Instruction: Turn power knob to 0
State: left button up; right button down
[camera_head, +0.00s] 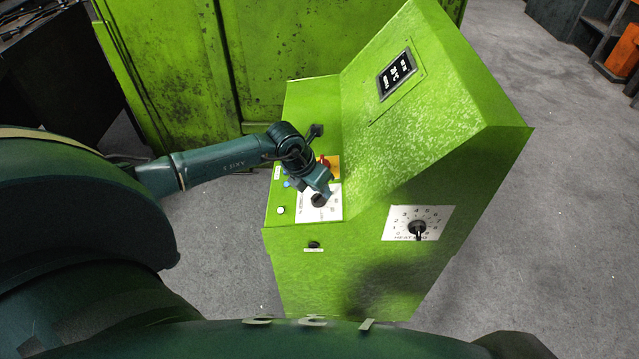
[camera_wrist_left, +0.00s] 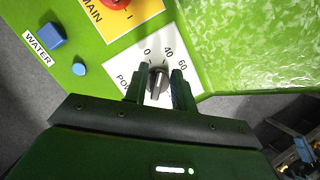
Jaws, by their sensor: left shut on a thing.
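The power knob is a small black knob on a white scale plate on the green console's sloping ledge. In the wrist view the knob (camera_wrist_left: 157,79) sits between my left gripper's two fingers, with 0, 40 and 60 printed above and right of it. Its bar runs roughly up and down there; which mark it points at I cannot tell. My left gripper (camera_wrist_left: 159,88) is shut on the knob. In the head view the left gripper (camera_head: 322,194) reaches down over the plate, and the knob (camera_head: 317,201) shows just below its fingers. My right gripper is not in view.
Behind the knob are a yellow plate with a red main switch (camera_wrist_left: 118,3) and a blue water button (camera_wrist_left: 53,36). A second black knob (camera_head: 418,228) with a numbered dial is on the console front. A sloped panel with a display (camera_head: 397,75) rises to the right.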

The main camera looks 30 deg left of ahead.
pick_arm(q)
jog(key=n, duration=0.2)
jog(key=n+y, duration=0.1)
jog(key=n, duration=0.1)
jog(key=n+p, duration=0.1)
jog(key=n, duration=0.1)
jog(key=shift+s+a+f+y, duration=0.2)
jog(key=shift+s+a+y, duration=0.05)
jog(key=shift+a+y, duration=0.05)
jog(key=shift+g, duration=0.3)
jog(key=o, duration=0.6)
jog(key=shift+o, duration=0.2)
jog(key=shift+r, duration=0.25)
jog(key=v, duration=1.2)
jog(key=shift+s+r+b, duration=0.25)
jog(key=shift+r+b, duration=0.1)
jog(key=shift+b, duration=0.05)
